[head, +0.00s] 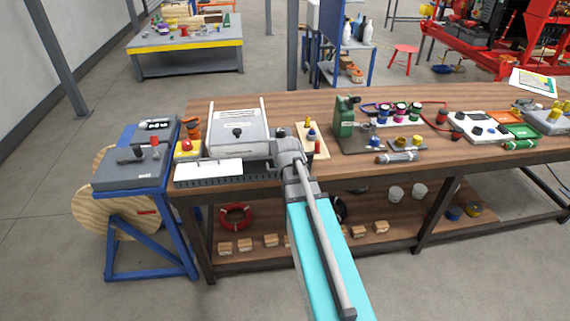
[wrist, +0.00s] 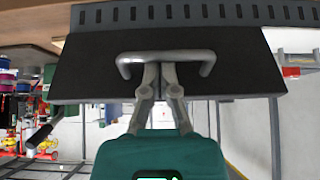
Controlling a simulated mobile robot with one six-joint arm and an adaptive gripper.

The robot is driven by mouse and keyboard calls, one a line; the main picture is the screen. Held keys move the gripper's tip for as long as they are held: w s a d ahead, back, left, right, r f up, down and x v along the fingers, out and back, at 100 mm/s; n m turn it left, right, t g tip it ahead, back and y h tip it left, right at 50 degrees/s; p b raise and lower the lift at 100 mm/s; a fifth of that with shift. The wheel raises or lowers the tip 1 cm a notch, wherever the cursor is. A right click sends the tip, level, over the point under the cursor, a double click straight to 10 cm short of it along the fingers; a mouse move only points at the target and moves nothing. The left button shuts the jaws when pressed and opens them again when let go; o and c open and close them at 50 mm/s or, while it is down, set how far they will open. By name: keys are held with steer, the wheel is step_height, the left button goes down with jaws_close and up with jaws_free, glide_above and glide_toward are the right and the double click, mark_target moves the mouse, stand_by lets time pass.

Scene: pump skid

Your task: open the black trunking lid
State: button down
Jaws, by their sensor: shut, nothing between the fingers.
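The black lid (wrist: 240,62) fills the upper part of the wrist view, a dark flat panel with a grey bar handle (wrist: 190,56). A dark slotted strip of trunking (wrist: 200,13) runs along its far side. My gripper (wrist: 159,70) has its fingertips close together at the middle of the handle bar, with nothing held. Whether the tips touch the bar or sit just short of it, I cannot tell. In the head view, the slotted trunking (head: 225,181) lies along the bench's front left edge, and my gripper (head: 285,148) is over its right end, hiding the handle.
A light grey box (head: 237,133) with a black knob stands behind the trunking. A board with small coloured parts (head: 314,142) and a green pump unit (head: 345,122) are to the right. A grey box on a blue stand (head: 133,160) is at left. The floor before the bench is clear.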

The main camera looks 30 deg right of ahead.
steer(key=shift+s+f+b, duration=0.6)
steer(key=shift+s+f, duration=0.15)
steer(key=shift+s, duration=0.25)
steer(key=shift+s, duration=0.15)
